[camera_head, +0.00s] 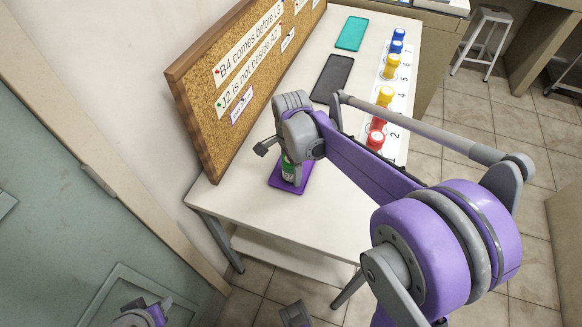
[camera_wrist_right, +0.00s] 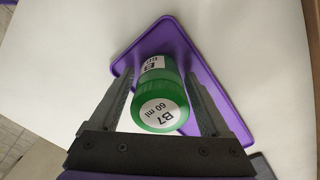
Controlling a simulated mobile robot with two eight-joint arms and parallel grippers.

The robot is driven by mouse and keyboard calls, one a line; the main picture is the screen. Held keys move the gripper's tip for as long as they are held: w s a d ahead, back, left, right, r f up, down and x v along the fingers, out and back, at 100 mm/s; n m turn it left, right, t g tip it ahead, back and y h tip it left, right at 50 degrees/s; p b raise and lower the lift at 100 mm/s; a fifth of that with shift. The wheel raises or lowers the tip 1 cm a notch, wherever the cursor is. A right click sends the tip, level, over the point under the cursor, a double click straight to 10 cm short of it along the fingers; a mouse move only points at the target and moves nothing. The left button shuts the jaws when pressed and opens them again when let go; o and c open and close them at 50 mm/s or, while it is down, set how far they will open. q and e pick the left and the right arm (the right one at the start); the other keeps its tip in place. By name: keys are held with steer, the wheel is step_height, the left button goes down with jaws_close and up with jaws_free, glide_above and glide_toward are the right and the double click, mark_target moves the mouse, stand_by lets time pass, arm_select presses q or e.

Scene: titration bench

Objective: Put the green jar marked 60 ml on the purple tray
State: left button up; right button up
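The green jar (camera_wrist_right: 158,98) has a white lid label reading "B7 60 ml". It stands on the purple tray (camera_wrist_right: 180,38). In the head view the jar (camera_head: 288,173) is partly hidden under my right gripper (camera_head: 282,156), and the tray (camera_head: 275,181) lies at the near left of the table. In the right wrist view, the fingers of my right gripper (camera_wrist_right: 160,78) are open on either side of the jar, with gaps showing. A part of my left arm, with its gripper (camera_head: 146,314), shows at the bottom left edge; its finger state is unclear.
A corkboard (camera_head: 235,75) with notes stands along the table's left side. A black tray (camera_head: 332,78) and a teal tray (camera_head: 352,33) lie farther back. A numbered white strip (camera_head: 397,95) with red, yellow and blue jars runs along the right. The table's near part is clear.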

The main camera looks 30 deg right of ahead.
steer(key=shift+o, duration=0.4)
steer(key=shift+r, duration=0.35)
step_height(320, 180, up, 11)
steer(key=shift+f+p, duration=0.2)
steer(key=shift+p, duration=0.6)
steer(key=shift+r, duration=0.3)
steer(key=shift+s+a+r, duration=0.1)
steer(key=shift+s+r, duration=0.05)
steer(key=s+a+f+n+t, duration=0.1)
steer(key=s+a+f+n, duration=0.1)
steer(key=s+n, duration=0.3)
steer(key=s+a+f+n+t, duration=0.2)
steer(key=s+f+n, duration=0.3)
steer(key=s+n, duration=0.1)
steer(key=s+a+f+n+t, duration=0.2)
steer(key=s+f+n, duration=0.1)
steer(key=s+n, duration=0.2)
steer(key=shift+s+a+f+n, duration=0.1)
steer(key=shift+s+a+n, duration=0.1)
steer(key=shift+n, duration=0.5)
steer(key=shift+s+a+f+n, duration=0.1)
steer(key=shift+s+a+n, duration=0.1)
steer(key=shift+n, duration=0.5)
